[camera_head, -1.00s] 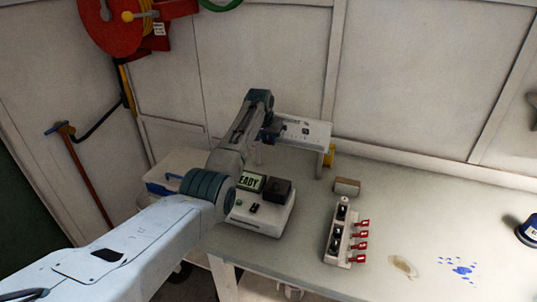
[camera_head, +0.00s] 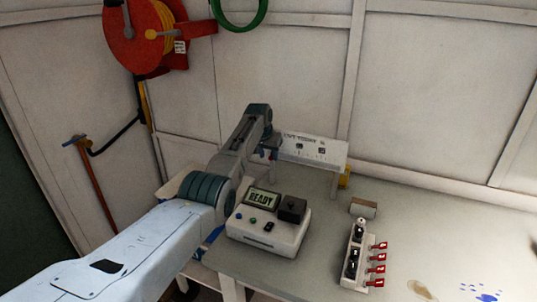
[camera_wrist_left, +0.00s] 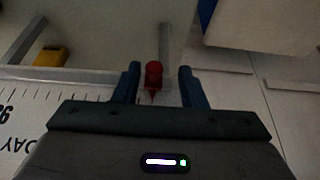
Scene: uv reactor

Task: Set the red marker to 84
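The red marker (camera_wrist_left: 153,78) is a small red piece with a pointed tip, at the edge of a white scale board (camera_wrist_left: 30,100) in the left wrist view. My left gripper (camera_wrist_left: 159,72) is open, with one dark blue finger on each side of the marker and a gap to both. The board has black tick marks and upside-down lettering, partly cut off at the left. In the head view the white board (camera_head: 315,148) stands raised at the back of the table, with my left gripper (camera_head: 270,143) at its left end; the marker cannot be made out there. My right gripper is not in view.
A white box with a display reading READY (camera_head: 262,199) stands on the table (camera_head: 400,225) in front of the board. A strip with red levers (camera_head: 360,262) and a small brown block (camera_head: 363,208) are to the right. A yellow object (camera_wrist_left: 50,56) shows beside the board.

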